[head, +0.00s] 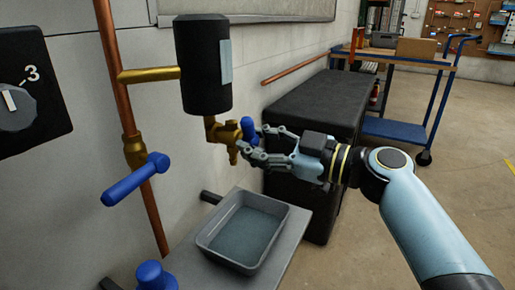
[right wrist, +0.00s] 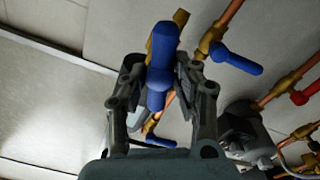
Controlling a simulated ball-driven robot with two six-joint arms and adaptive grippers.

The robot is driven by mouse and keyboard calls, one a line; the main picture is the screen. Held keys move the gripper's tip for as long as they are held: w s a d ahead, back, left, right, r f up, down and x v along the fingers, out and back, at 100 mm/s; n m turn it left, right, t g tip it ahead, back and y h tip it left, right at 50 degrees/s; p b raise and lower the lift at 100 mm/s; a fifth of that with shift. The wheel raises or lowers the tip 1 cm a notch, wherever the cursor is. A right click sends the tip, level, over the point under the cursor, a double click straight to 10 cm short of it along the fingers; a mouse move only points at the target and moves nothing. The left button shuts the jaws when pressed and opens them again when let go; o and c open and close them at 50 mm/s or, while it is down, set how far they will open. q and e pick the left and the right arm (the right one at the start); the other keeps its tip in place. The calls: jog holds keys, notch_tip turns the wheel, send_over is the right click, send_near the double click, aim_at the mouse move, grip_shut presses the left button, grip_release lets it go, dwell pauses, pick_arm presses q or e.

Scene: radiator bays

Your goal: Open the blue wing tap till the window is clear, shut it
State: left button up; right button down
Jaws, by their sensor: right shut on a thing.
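The blue wing tap (head: 248,128) sits on a brass fitting (head: 224,138) under a black cylinder (head: 205,65). A pale blue-grey strip, which looks like the window (head: 226,61), runs down the cylinder's side. My right gripper (head: 254,146) reaches in from the right and is shut on the tap. My left gripper is not in view.
A grey tray (head: 210,238) with bluish-grey contents stands on a ledge below the tap. A blue lever (head: 135,181) is on the copper pipe (head: 155,215) at left. A dark box (head: 315,105) stands behind my gripper. A blue cart (head: 400,95) is farther back.

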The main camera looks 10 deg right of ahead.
jog(key=shift+f+m, duration=0.1)
jog(key=shift+m, duration=0.3)
jog(key=c, duration=1)
grip_release()
jog(key=v, duration=1.2)
jog(key=shift+s, duration=0.1)
